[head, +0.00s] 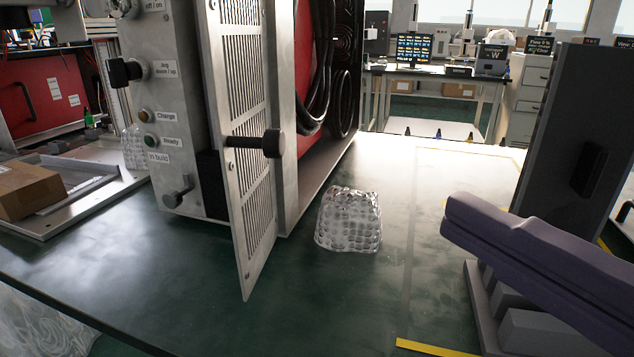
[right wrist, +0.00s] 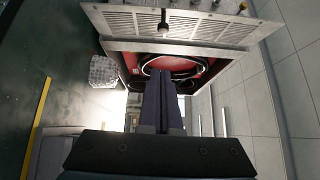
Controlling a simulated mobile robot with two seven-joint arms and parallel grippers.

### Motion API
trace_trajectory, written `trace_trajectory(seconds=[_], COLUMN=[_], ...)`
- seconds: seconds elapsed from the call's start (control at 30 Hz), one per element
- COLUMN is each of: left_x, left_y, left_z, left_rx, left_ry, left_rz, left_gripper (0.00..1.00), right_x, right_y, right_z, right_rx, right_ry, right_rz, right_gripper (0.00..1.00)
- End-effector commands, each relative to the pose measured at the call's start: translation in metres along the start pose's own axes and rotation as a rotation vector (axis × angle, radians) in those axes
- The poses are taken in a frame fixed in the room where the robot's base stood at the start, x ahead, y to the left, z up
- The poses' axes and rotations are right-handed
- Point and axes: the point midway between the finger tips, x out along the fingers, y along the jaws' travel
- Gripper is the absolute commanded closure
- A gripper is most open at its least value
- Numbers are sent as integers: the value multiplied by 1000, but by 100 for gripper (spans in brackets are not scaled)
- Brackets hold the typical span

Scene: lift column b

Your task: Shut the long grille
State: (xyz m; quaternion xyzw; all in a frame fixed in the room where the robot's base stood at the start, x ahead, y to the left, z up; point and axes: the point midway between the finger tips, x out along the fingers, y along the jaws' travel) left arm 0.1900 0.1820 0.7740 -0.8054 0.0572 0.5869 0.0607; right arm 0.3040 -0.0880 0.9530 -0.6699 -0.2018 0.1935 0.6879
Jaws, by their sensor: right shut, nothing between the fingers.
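The long grille (head: 247,205) is a tall slotted metal panel on the grey cabinet. It stands swung out at an angle, with a black knob (head: 272,143) on its face, and the red inside with black hoses (head: 318,60) shows beside it. In the right wrist view a slotted panel with a knob, seemingly the grille (right wrist: 205,27), spans the top. My right gripper (head: 456,214) has long purple fingers pressed together and empty, to the right of the grille and well apart from it. The fingers also show in the right wrist view (right wrist: 164,78). My left gripper is not in view.
A clear bubble-textured block (head: 348,220) stands on the dark green table (head: 150,290) between the grille and my right gripper. A cardboard box (head: 28,190) lies in a tray at the left. The cabinet front has knobs and buttons (head: 146,142). The front middle of the table is clear.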

Motion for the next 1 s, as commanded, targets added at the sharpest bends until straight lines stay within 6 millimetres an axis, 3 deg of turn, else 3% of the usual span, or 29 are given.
trace_trajectory(seconds=[0.5, 0.7, 1.0], left_x=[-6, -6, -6], left_y=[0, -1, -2], left_z=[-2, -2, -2], left_rx=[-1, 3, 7], left_ry=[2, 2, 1], left_rz=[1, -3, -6], left_gripper=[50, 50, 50], right_x=[100, 117, 122], right_y=[-3, -1, -1], right_z=[3, 23, 29], right_rx=[0, -1, -5], right_ry=[-2, -1, -1], right_rz=[-3, 1, 3], right_gripper=[100, 100, 100])
